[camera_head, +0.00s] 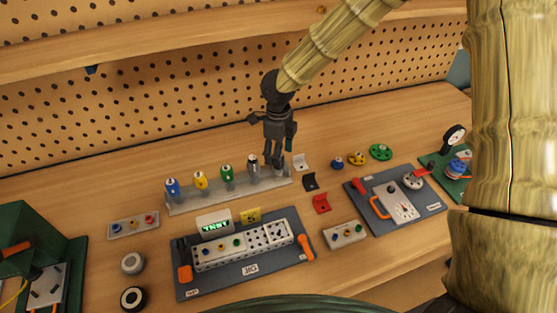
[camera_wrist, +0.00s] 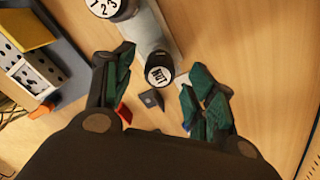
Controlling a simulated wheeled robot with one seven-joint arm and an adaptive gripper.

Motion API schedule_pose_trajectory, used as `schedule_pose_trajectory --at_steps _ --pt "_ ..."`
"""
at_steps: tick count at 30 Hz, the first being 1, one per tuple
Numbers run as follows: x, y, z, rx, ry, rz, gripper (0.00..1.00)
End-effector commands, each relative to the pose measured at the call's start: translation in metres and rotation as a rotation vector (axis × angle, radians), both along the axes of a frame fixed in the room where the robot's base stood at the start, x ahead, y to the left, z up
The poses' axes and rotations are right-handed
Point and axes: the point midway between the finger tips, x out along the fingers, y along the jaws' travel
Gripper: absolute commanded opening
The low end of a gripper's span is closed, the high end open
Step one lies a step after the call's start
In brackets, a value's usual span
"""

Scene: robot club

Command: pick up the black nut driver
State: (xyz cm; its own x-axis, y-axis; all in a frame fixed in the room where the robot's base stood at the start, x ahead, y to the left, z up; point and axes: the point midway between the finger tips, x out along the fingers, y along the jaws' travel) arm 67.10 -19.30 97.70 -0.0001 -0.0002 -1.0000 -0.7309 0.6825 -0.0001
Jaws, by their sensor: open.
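The black nut driver (camera_wrist: 160,75) shows in the wrist view as a round black handle end with a white "NUT" label. It stands at the end of the grey rack (camera_head: 190,205). My gripper (camera_head: 279,153) is open above that end of the rack, pointing down. In the wrist view its green-padded fingers (camera_wrist: 160,88) are spread to either side of the nut driver, and I see no clear contact. In the head view my gripper mostly hides the nut driver.
Another dark driver (camera_head: 253,168) stands close on the left, then green, yellow and blue ones. Small black (camera_head: 310,182), red (camera_head: 321,203) and white (camera_head: 300,162) brackets lie to the right. A jig board (camera_head: 250,268) lies in front, and a pegboard rises behind.

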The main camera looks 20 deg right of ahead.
Motion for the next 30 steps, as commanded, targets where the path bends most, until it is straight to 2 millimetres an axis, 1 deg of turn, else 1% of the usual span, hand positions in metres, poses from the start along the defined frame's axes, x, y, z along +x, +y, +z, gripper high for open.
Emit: schedule_pose_trajectory --at_steps 3,7,16,20,21,23,24,25,30 --pt "0.000 0.000 -0.013 -0.001 0.001 0.000 0.56" --pt "0.000 0.000 -0.023 0.000 0.000 0.000 0.56" --pt "0.000 0.000 -0.026 0.001 -0.001 0.000 0.56" --pt "0.000 0.000 -0.026 0.001 -0.001 0.000 0.32" --pt "0.000 0.000 -0.026 0.001 -0.001 0.000 0.25" --pt "0.000 0.000 -0.026 0.001 -0.001 0.000 0.14" --pt "0.000 0.000 -0.026 0.001 -0.001 0.000 0.07" --pt "0.000 0.000 -0.026 0.001 -0.001 0.000 0.05" --pt "0.000 0.000 -0.026 0.001 -0.001 0.000 0.05"
